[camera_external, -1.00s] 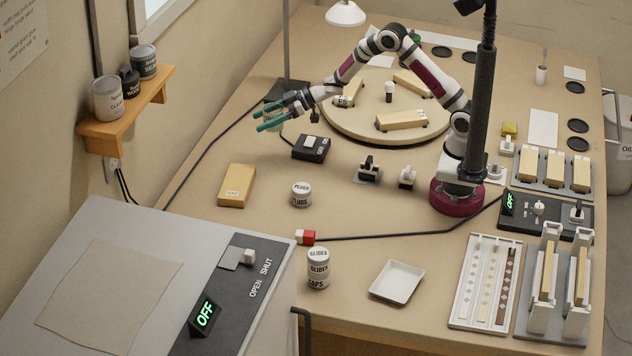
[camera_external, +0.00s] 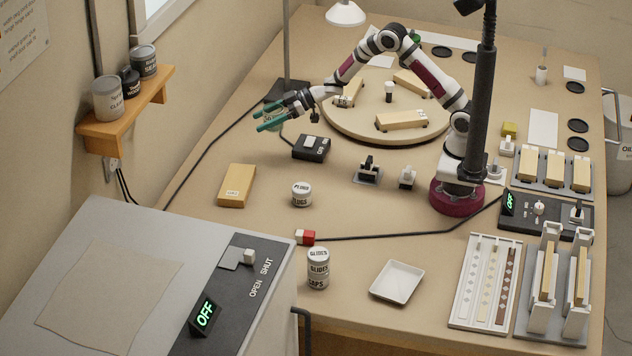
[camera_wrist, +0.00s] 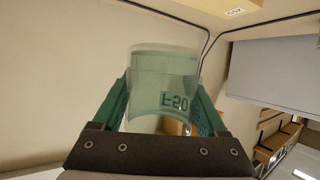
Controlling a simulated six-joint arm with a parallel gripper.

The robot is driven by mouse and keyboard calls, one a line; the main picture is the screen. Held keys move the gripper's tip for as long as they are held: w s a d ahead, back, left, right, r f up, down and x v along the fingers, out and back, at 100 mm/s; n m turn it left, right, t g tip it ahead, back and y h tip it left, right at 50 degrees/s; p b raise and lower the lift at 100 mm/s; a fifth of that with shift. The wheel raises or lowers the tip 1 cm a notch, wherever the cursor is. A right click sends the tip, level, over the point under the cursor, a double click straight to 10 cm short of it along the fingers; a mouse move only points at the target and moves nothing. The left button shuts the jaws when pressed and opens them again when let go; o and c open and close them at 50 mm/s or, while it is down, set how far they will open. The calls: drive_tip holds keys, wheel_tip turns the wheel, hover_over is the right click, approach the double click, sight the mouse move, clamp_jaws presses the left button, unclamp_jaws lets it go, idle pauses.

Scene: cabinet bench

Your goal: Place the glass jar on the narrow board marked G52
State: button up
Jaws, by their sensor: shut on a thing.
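My gripper (camera_external: 259,120) is shut on a clear, greenish glass jar (camera_wrist: 163,72), held between its two green fingers. The jar shows large in the wrist view, with a dark printed label that I cannot read for sure. In the external view the jar (camera_external: 273,119) is small and partly hidden by the fingers. The gripper is left of the round turntable, above the bench. A wooden block (camera_external: 237,187) with a small label lies below it in the picture. I cannot make out the mark G52 on any.
A black box (camera_external: 311,147) stands right of and below the gripper. A thin metal post (camera_external: 286,45) rises close behind it. A wall shelf (camera_external: 130,105) with several tins is at the left. Bare bench surrounds the labelled block.

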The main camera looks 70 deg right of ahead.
idle(0.4)
drive_tip(key=a, duration=0.3)
hover_over(237, 184)
drive_tip(key=f, duration=0.6)
drive_tip(key=shift+d+f, duration=0.2)
drive_tip(key=shift+d, duration=0.05)
drive_tip(key=shift+a+f, duration=0.2)
drive_tip(key=shift+f, duration=1.95)
drive_tip(key=shift+f, duration=0.15)
